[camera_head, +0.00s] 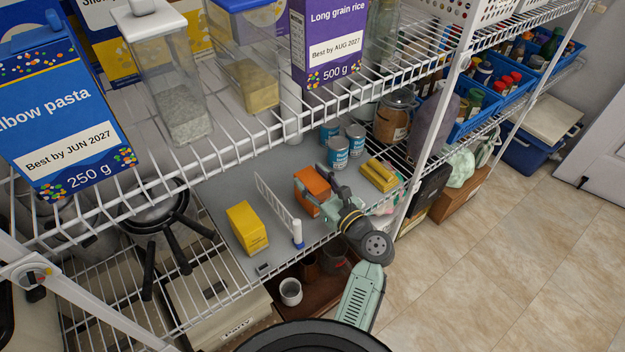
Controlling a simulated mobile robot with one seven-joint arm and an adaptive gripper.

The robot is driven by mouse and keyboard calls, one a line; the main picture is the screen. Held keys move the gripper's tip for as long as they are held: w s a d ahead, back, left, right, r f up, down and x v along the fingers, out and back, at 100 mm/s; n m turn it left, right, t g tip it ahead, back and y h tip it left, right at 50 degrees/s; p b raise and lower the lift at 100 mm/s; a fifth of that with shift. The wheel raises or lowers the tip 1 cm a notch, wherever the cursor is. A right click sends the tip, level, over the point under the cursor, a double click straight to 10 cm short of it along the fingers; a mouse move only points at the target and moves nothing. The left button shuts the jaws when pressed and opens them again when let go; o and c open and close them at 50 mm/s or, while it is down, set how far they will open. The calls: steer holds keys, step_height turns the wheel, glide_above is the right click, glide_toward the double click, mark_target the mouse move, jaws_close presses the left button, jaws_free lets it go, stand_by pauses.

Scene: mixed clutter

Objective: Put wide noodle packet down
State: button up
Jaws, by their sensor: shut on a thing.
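My gripper (325,191) reaches over the grey middle shelf (275,196) and is shut on an orange packet (311,184), which I take to be the wide noodle packet; its label cannot be read. The fingers partly cover the packet. It is at the shelf, right of a white wire divider (276,208). I cannot tell whether its underside touches the shelf.
A yellow box (247,228) stands left of the divider. A yellow packet (380,174) lies to the right, with several blue cans (338,152) behind. The upper wire shelf (235,140) hangs above. A white post (432,125) rises to the right.

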steer(key=o, duration=1.2)
steer(key=shift+f, duration=0.15)
steer(key=shift+s+d, duration=0.1)
steer(key=v, duration=1.1)
steer(key=shift+s+d+b, duration=0.15)
steer(key=shift+s+b, duration=0.2)
steer(key=shift+b, duration=0.05)
